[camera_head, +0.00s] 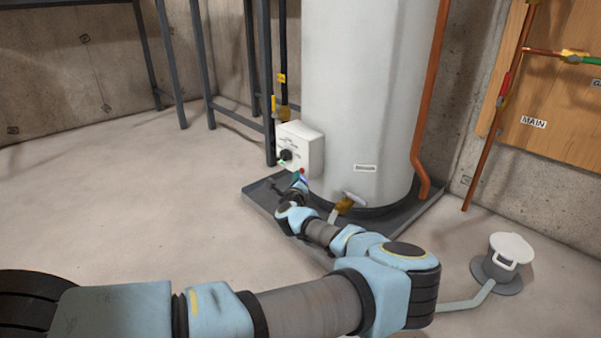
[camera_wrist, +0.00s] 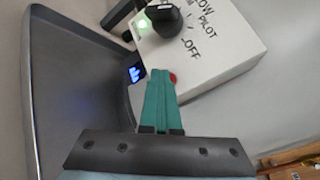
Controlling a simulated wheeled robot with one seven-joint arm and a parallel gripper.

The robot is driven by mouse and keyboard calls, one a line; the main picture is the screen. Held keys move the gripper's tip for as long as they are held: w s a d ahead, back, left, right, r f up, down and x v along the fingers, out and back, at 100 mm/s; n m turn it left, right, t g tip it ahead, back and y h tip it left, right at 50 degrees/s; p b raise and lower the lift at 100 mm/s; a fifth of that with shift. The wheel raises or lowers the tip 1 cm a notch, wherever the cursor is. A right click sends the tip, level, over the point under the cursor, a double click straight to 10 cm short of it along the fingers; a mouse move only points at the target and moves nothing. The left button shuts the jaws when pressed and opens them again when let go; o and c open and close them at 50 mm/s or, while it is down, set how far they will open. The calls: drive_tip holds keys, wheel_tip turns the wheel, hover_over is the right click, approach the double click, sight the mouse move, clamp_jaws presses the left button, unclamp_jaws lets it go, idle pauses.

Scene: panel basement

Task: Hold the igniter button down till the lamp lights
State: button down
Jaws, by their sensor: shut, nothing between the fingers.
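The white control box (camera_head: 303,150) sits on the lower front of the tank; it also fills the upper right of the wrist view (camera_wrist: 222,62). Its red igniter button (camera_wrist: 173,78) shows right beside my fingertips, partly hidden by them. My gripper (camera_wrist: 162,73) is shut and empty, its teal fingers at the button; whether the button is pressed in I cannot tell. A small lamp (camera_wrist: 143,23) glows green beside the black knob (camera_wrist: 166,20). A blue flame-like glow (camera_wrist: 137,72) shows left of my fingertips.
The grey tank (camera_head: 365,90) stands in a dark tray (camera_head: 262,197). A drain valve (camera_head: 346,203) juts out low at its front, close to my arm. A copper pipe (camera_head: 431,100) runs down its right side. A white-lidded floor fitting (camera_head: 510,250) is at right. The left floor is clear.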

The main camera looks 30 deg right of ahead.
drive_tip(key=shift+s+a, duration=0.1)
drive_tip(key=shift+a, duration=0.5)
drive_tip(key=shift+a, duration=0.1)
drive_tip(key=shift+s+a+p, duration=0.25)
drive_tip(key=shift+a+p, duration=0.3)
drive_tip(key=shift+a, duration=0.65)
drive_tip(key=shift+s+a+p, duration=0.25)
drive_tip(key=shift+a+p, duration=0.25)
drive_tip(key=shift+a, duration=0.7)
